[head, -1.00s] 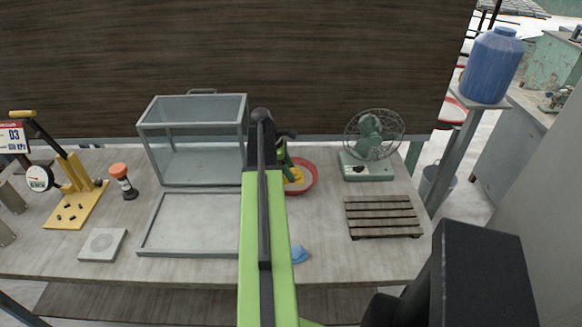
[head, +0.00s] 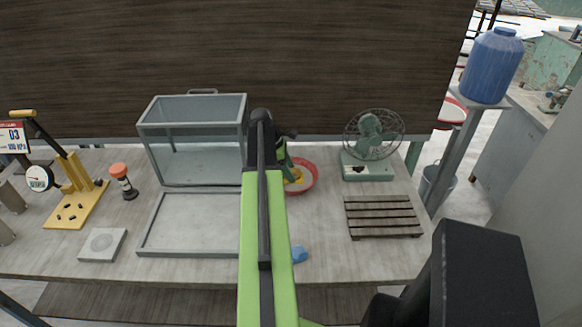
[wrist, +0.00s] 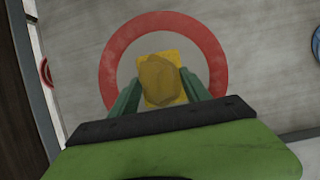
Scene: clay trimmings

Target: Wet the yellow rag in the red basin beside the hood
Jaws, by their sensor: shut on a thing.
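The red basin (head: 311,181) stands on the table just right of the clear, grey-framed hood (head: 215,97); part of it is hidden by my arm. The wrist view looks down on its red rim (wrist: 112,65) and grey inside. My gripper (wrist: 160,86) has its green fingers on both sides of the yellow rag (wrist: 160,78) and is shut on it. The rag is bunched, with a darker ochre middle and brighter yellow edges, and appears within the rim. I cannot tell whether it touches the bottom. The rag also shows in the head view (head: 297,180).
A green fan (head: 368,165) and a slatted wooden rack (head: 382,217) stand to the right. A blue item (head: 299,254) lies near the front edge, partly behind my arm. A yellow press (head: 75,200) stands left.

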